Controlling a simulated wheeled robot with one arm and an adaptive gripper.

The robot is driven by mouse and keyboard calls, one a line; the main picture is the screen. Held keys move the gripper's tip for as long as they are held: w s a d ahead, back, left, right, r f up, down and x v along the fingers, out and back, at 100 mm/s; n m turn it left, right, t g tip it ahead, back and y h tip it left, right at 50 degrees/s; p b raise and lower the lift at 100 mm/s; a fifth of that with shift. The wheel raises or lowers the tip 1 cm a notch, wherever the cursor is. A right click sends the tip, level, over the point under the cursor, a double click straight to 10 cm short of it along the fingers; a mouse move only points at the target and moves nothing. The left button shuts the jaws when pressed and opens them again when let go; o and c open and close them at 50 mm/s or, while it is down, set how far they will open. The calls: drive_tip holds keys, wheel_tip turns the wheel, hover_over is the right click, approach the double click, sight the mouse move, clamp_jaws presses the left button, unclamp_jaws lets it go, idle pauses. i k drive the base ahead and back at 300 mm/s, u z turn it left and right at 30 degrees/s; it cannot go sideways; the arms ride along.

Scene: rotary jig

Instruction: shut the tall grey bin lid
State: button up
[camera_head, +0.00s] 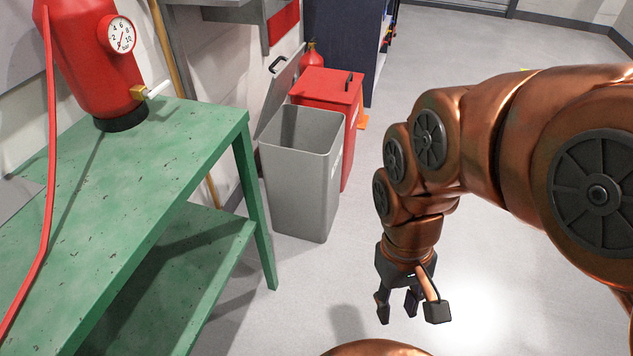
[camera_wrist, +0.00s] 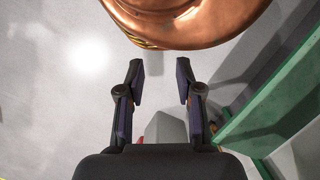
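The tall grey bin (camera_head: 302,185) stands on the floor in the head view, just beyond the green workbench. Its grey lid (camera_head: 280,90) is raised on the far left side and leans back toward the wall, with a dark handle on it. The bin's mouth is open. My gripper (camera_head: 411,308) hangs over the floor to the right of the bin, apart from it, pointing down. In the wrist view my gripper (camera_wrist: 161,82) has its two fingers spread with nothing between them. Part of a grey shape, perhaps the bin, shows beyond the fingers there.
A red bin (camera_head: 327,88) with its lid shut stands right behind the grey one. The green workbench (camera_head: 195,140) fills the left and bears a red tank (camera_head: 88,60) with a gauge. A dark cabinet (camera_head: 345,40) stands further back. The floor to the right is clear.

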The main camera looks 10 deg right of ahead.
sight(280, 83)
drive_tip(key=u, duration=0.05)
drive_tip(key=k, duration=0.5)
drive_tip(key=z, duration=0.35)
drive_tip(key=i, duration=0.65)
drive_tip(key=u, duration=0.65)
drive_tip(key=i, duration=0.5)
drive_tip(key=u, duration=0.6)
